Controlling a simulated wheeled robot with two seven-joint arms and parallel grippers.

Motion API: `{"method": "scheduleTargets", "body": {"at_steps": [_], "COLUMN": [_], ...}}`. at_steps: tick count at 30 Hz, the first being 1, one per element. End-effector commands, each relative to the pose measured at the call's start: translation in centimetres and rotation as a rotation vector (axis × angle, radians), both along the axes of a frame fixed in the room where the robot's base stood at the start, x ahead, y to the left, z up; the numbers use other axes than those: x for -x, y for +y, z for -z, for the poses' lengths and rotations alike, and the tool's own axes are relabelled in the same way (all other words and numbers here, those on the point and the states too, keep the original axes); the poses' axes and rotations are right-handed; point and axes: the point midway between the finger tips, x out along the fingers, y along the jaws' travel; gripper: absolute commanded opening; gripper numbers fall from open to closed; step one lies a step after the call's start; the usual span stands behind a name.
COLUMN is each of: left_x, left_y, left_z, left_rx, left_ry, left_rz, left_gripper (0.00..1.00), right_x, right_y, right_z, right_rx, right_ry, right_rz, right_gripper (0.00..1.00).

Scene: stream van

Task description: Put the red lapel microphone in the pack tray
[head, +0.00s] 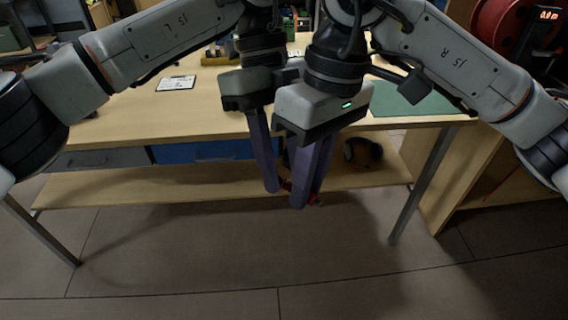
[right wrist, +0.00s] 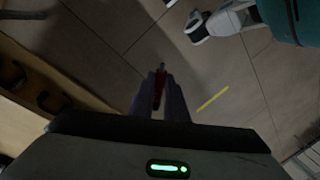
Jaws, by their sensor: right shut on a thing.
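My right gripper (head: 305,200) hangs in front of the table, its fingers pointing down. In the right wrist view, my right gripper (right wrist: 160,75) is shut on the red lapel microphone (right wrist: 159,90), which shows as a narrow red piece between the fingers. My left gripper (head: 271,190) is close beside and behind the right one. One finger shows clearly; the rest is largely covered, so its opening is unclear. I cannot make out the pack tray in either view.
The wooden table (head: 120,120) holds a clipboard (head: 176,83) and a green mat (head: 400,98). A lower shelf (head: 130,188) holds a dark round object (head: 362,152). A wooden cabinet (head: 450,180) stands at the right. The floor in front is clear.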

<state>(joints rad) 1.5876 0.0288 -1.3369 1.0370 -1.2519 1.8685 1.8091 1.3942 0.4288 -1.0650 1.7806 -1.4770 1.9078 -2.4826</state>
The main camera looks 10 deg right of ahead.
Motion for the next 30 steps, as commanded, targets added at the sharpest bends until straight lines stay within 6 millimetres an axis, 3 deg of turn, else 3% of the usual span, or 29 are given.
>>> {"method": "scheduleTargets", "body": {"at_steps": [11, 17, 20, 21, 24, 30], "left_x": [0.2, 0.19, 0.16, 0.15, 0.14, 0.18], "left_y": [-0.08, -0.1, -0.15, -0.17, -0.2, -0.15], "left_z": [0.47, 0.46, 0.45, 0.44, 0.43, 0.43], "left_rx": [0.001, 0.002, 0.003, 0.004, 0.005, 0.003], "left_ry": [-0.001, 0.0, -0.002, -0.002, -0.003, -0.001], "left_rz": [0.0, -0.001, -0.002, -0.001, -0.002, 0.0], "left_gripper": [0.35, 0.01, 0.0, 0.0, 0.0, 0.0], "right_x": [-0.01, 0.03, 0.09, 0.13, 0.13, 0.06], "right_y": [-0.01, 0.02, 0.11, 0.15, 0.17, 0.08], "right_z": [-0.01, -0.02, -0.03, -0.04, -0.03, -0.01], "right_rx": [0.0, -0.002, -0.004, -0.004, -0.004, -0.002], "right_ry": [0.0, 0.001, 0.002, 0.002, 0.002, 0.001], "right_rz": [0.0, -0.001, -0.004, -0.005, -0.006, -0.003], "right_gripper": [0.0, 0.0, 0.0, 0.16, 0.33, 0.35]}}
